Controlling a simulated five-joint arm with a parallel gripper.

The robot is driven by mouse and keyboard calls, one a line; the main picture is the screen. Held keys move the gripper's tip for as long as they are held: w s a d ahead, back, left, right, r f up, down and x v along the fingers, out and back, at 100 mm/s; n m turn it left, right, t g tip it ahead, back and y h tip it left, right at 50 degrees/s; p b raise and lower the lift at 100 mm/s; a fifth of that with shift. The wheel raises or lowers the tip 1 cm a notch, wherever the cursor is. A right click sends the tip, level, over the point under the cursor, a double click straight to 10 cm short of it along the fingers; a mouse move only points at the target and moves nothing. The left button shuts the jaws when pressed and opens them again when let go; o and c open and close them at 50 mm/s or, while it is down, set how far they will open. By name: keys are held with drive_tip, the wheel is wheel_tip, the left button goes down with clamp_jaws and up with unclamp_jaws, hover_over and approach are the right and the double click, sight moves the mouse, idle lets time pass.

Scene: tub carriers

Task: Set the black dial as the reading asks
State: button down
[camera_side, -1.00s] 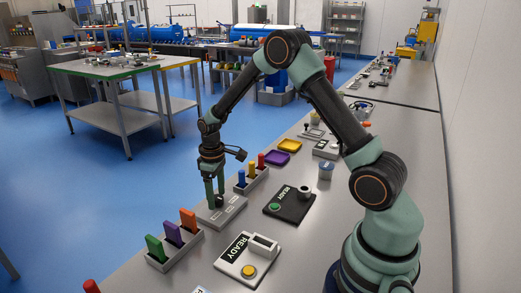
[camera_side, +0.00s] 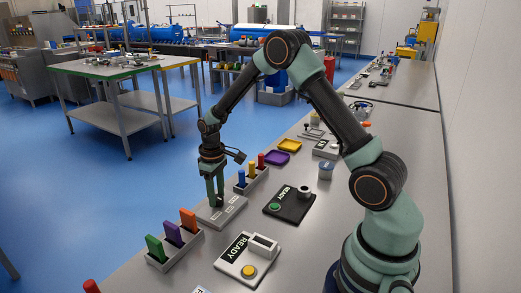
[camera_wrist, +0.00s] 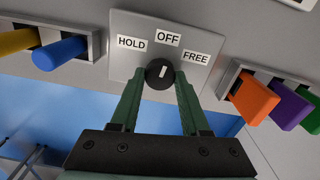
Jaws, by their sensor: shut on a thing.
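The black dial (camera_wrist: 159,73) sits on a grey plate (camera_wrist: 122,58) with the labels HOLD (camera_wrist: 132,43), OFF (camera_wrist: 167,39) and FREE (camera_wrist: 196,60). Its white mark points up toward OFF in the wrist view. My gripper (camera_wrist: 158,84) points down over the plate, shut on the dial with one green finger on each side. In the side view my gripper (camera_side: 216,203) mostly hides the dial. A black box (camera_side: 289,205) with a green button and a white box (camera_side: 247,258) with a yellow button both read READY.
A rack with blue, yellow and red handles (camera_side: 252,170) stands behind the plate. Another with green, purple and orange handles (camera_side: 173,233) stands in front. Purple (camera_side: 277,158) and yellow (camera_side: 289,145) trays lie farther back. Bare bench lies right of the black box.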

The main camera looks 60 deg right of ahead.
sight(217, 197)
drive_tip(key=m, duration=0.4)
drive_tip(key=shift+r+m, duration=0.1)
drive_tip(key=shift+m, duration=2)
drive_tip(key=shift+c, duration=1.9)
unclamp_jaws()
wheel_tip(217, 197, up, 12)
